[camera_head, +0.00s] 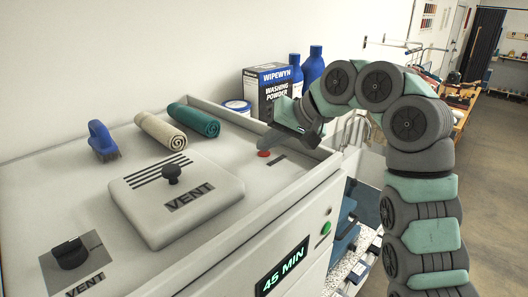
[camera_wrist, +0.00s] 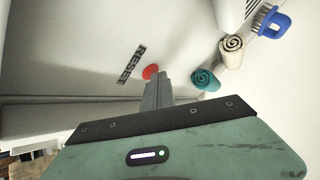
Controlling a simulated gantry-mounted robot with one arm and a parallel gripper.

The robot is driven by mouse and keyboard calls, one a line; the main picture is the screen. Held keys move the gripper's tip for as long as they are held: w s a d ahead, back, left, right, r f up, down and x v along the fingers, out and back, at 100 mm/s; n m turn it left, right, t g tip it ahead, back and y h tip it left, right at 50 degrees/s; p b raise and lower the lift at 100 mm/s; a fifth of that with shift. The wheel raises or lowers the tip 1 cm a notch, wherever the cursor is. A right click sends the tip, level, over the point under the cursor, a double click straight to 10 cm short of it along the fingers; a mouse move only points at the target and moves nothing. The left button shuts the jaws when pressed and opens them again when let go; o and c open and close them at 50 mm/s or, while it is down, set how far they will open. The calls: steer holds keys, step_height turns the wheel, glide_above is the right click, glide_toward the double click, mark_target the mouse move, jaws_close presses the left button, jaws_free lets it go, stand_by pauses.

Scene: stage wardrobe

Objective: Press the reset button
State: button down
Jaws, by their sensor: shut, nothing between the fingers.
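The red reset button (camera_head: 264,153) sits on the white top panel of the machine (camera_head: 225,153), near its back right corner. In the wrist view the red button (camera_wrist: 150,71) shows beside a dark RESET label (camera_wrist: 131,65). My gripper (camera_head: 266,143) is shut and empty, with its fingers slanting down just above the button. In the wrist view the closed fingertips (camera_wrist: 158,78) overlap the lower right edge of the button. I cannot tell whether they touch it.
A teal rolled towel (camera_head: 194,120), a cream rolled towel (camera_head: 161,131) and a blue brush (camera_head: 102,140) lie left of the button. A washing powder box (camera_head: 268,92) and blue bottles (camera_head: 313,66) stand behind. A green button (camera_head: 326,228) is on the front.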

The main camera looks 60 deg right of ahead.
mark_target(268, 154)
steer(key=shift+r+p, duration=0.75)
steer(key=shift+p, duration=0.05)
steer(key=shift+r, duration=0.15)
step_height(268, 154, up, 5)
steer(key=p, duration=0.3)
steer(key=shift+p, duration=0.35)
stand_by(0.5)
